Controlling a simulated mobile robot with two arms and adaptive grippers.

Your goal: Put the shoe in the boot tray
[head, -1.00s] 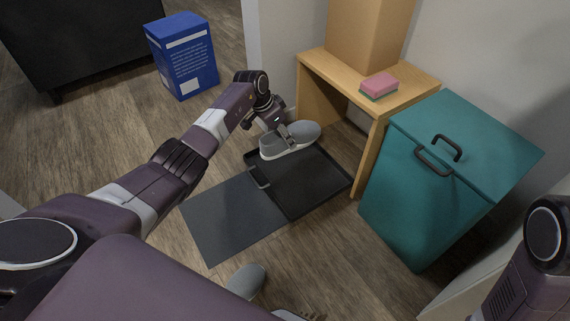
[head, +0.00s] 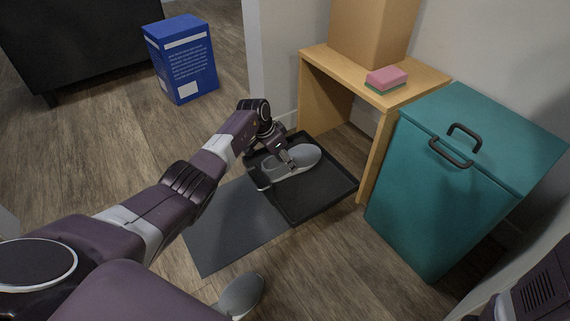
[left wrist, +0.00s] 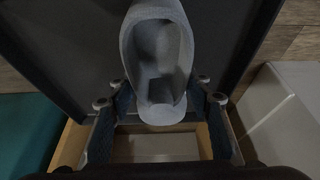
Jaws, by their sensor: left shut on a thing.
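The grey shoe with a pale sole (head: 309,155) is over the back part of the black boot tray (head: 318,204), inside its rim. It looks level and low; I cannot tell whether its sole touches the tray floor. My left gripper (head: 287,162) is shut on the shoe at its heel end. In the left wrist view the shoe (left wrist: 157,18) shows from above, its heel between my two fingers (left wrist: 160,100), with the dark tray (left wrist: 75,45) beneath. My right gripper is out of view; only part of that arm shows at the lower right.
A dark mat (head: 218,232) lies left of the tray. Another grey shoe (head: 242,293) is on the floor in front. A wooden bench (head: 382,150) with a sponge (head: 386,78) and a box (head: 372,30) stands behind, and a teal bin (head: 440,190) to the right. A blue box (head: 183,62) stands back left.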

